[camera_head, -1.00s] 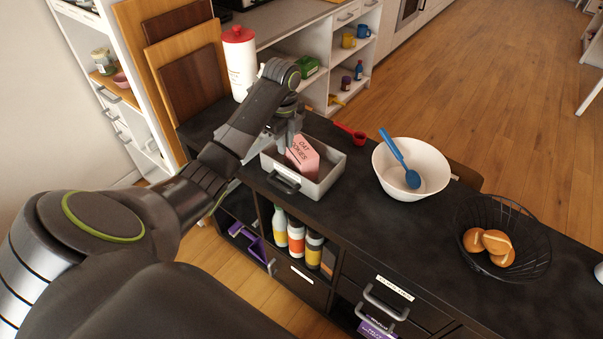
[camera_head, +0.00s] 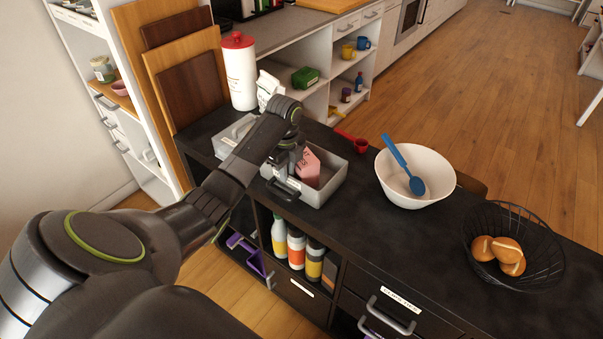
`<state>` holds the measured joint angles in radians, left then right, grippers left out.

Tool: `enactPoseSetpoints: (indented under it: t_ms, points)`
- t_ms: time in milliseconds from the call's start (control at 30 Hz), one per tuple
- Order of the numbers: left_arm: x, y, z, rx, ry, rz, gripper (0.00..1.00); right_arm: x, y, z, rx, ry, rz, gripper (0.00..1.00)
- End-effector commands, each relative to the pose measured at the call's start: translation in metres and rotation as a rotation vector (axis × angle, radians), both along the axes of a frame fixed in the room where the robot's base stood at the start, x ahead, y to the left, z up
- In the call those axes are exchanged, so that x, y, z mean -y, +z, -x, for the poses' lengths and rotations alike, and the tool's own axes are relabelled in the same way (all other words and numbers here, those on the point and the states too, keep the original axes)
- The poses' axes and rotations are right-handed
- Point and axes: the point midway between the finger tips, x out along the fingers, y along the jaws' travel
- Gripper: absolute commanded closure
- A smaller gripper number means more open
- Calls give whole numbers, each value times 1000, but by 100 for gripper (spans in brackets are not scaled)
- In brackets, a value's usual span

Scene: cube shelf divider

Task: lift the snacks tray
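A grey tray (camera_head: 328,192) with a pink box (camera_head: 309,167) inside stands on the dark counter. Its near side has a dark handle (camera_head: 283,189). The box has dark print, partly covered by my gripper. My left gripper (camera_head: 284,178) points down at the near wall of this tray, right at the handle. Its fingers blend with the handle, so I cannot tell whether they are closed on it. My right gripper is not in view.
A second grey tray (camera_head: 228,137) stands behind my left arm, near a red-lidded white canister (camera_head: 239,75) and a white carton (camera_head: 268,88). A red scoop (camera_head: 358,144), a white bowl (camera_head: 397,196) with a blue spoon (camera_head: 404,169), and a wire basket (camera_head: 541,266) of buns lie to the right.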

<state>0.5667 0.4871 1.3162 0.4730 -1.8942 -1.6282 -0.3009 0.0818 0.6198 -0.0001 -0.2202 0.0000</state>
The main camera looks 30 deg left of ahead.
Motion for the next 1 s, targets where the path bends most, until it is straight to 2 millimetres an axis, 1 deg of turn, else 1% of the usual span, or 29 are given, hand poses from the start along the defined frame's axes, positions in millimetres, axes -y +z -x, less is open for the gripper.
enactPoseSetpoints:
  t_ms: [633,933,967,1000]
  points:
    - [0,-4,0,-1,0,1,85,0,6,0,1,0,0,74]
    - [0,-5,0,0,0,0,85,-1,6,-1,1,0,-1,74]
    - [0,-5,0,0,0,0,86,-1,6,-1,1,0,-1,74]
    - [0,-5,0,0,0,0,91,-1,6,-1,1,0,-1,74]
